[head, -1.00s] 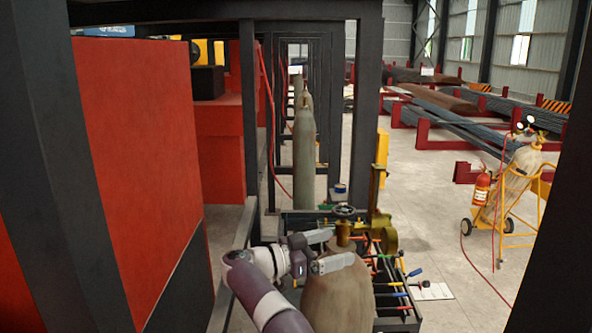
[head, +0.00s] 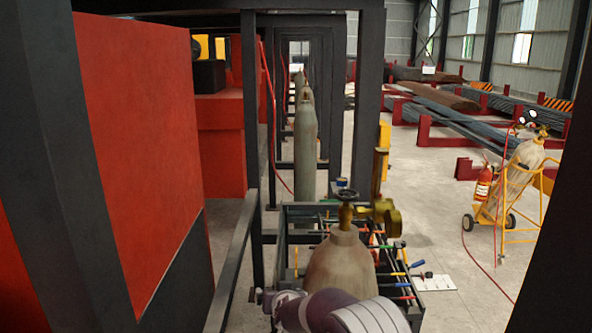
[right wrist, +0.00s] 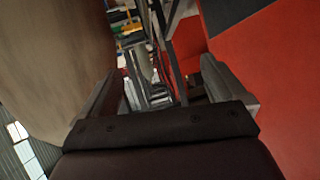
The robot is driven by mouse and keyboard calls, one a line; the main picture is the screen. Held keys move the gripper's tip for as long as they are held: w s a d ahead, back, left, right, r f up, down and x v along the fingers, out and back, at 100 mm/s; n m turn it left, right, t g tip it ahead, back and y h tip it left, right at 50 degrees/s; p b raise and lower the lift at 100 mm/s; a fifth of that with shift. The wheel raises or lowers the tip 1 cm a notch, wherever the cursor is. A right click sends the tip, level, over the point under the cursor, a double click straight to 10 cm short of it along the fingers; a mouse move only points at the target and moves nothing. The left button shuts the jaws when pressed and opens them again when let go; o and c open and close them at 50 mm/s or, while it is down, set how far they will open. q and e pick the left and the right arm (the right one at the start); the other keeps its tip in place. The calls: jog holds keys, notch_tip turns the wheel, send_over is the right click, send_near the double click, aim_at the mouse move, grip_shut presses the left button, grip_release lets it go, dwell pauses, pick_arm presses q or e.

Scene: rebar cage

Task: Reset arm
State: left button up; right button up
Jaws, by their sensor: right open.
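My right gripper (right wrist: 164,82) shows in the right wrist view with its two grey fingers spread apart and nothing between them. The rounded side of a large tan gas cylinder fills the left of that view, close to the left finger. My right gripper's fingers are not visible in the head view. My left gripper is in neither view.
A tool rack (head: 400,270) with several coloured handles stands behind and right of the cylinder. A dark rail (head: 234,262) and red panel (head: 150,150) are on the left. A cylinder cart (head: 515,190) stands at the right. The floor between is mostly clear.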

pick_arm(q)
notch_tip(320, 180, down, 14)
jog(key=b, duration=1.2)
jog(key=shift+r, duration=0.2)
pick_arm(e)
jog(key=s+d+f+g, duration=0.3)
jog(key=s+d+f, duration=0.2)
jog(key=s, duration=0.7)
jog(key=s+d+f+g+h, duration=0.1)
jog(key=s+d+f+g, duration=0.3)
jog(key=s+d, duration=0.6)
jog(key=s+d+f+g+h, duration=0.1)
jog(key=s+d+f+g, duration=0.2)
jog(key=s, duration=1.3)
jog(key=d+f, duration=0.3)
jog(key=d, duration=0.1)
jog(key=shift+s+d+f+m, duration=0.15)
jog(key=shift+d+m, duration=0.15)
jog(key=shift+d, duration=0.05)
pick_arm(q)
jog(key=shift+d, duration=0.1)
pick_arm(e)
jog(key=shift+s, duration=0.1)
